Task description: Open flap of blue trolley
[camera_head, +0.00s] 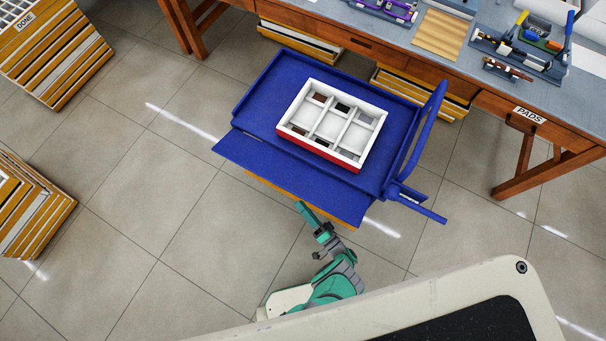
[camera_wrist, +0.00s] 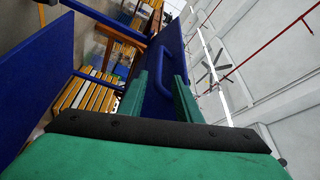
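The blue trolley (camera_head: 262,110) stands on the floor in the middle of the head view. Its blue flap (camera_head: 285,182) runs along the near side and sticks outward from the tray edge; its exact angle is hard to tell. My gripper (camera_head: 304,212) is just off the flap's near edge, right of its middle. In the wrist view my gripper (camera_wrist: 162,85) has its two green fingers apart, with a blue panel showing between and beyond them. Whether the fingers touch the flap cannot be told.
A white and red compartment tray (camera_head: 318,150) sits on the trolley. The trolley's handle (camera_head: 425,125) rises at its right. A workbench (camera_head: 400,50) with tools stands behind. Wooden crates (camera_head: 55,55) stand at the left. The tiled floor left of my gripper is clear.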

